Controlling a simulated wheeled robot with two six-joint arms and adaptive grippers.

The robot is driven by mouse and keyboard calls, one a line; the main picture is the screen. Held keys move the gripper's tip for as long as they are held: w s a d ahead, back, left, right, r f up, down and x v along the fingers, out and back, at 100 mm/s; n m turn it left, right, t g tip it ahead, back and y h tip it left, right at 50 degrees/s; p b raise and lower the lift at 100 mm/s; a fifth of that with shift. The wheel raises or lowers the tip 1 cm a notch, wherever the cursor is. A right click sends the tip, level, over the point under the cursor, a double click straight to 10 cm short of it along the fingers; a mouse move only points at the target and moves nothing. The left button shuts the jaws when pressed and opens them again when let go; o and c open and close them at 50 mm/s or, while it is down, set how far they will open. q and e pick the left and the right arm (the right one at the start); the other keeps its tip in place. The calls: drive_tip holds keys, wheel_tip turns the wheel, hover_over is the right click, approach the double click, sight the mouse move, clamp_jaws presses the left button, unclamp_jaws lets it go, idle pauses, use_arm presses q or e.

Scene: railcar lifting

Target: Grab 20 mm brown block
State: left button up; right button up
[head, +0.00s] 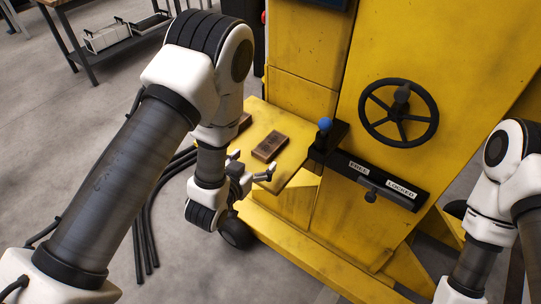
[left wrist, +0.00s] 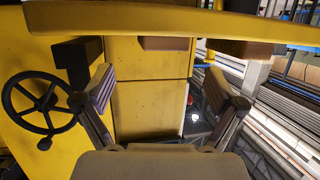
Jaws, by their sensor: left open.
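Two brown blocks lie on the yellow shelf (head: 284,168) of the machine. One block (head: 270,146) is fully in sight in the head view; the other block (head: 244,121) is partly hidden behind my left arm. I cannot tell which is 20 mm. My left gripper (head: 252,166) is open and empty beside the shelf's near left edge, apart from the blocks. The left wrist view looks upside down; the blocks show there past the shelf edge, one (left wrist: 165,43) between the open fingers and one (left wrist: 245,48) to the right. My right gripper is out of view.
A blue-topped knob (head: 325,125) and a black lever plate marked FREE and LOCKED (head: 378,180) are right of the shelf. A black handwheel (head: 399,113) is on the yellow machine. Dark cables (head: 148,225) run down to the floor at left. A workbench (head: 100,40) stands behind.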

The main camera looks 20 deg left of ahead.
sight(269, 144)
use_arm(q)
drive_tip(key=x, duration=0.2)
drive_tip(key=p+x, duration=0.1)
drive_tip(key=x, duration=0.1)
drive_tip(key=p+x, duration=0.1)
drive_tip(key=x, duration=0.2)
drive_tip(key=shift+w+r, duration=0.2)
drive_tip(key=shift+r, duration=0.2)
drive_tip(key=shift+w+d+f, duration=0.1)
drive_tip(key=shift+w+f, duration=0.05)
drive_tip(key=shift+w, duration=0.1)
drive_tip(key=shift+s, duration=0.1)
drive_tip(key=c, duration=1.4)
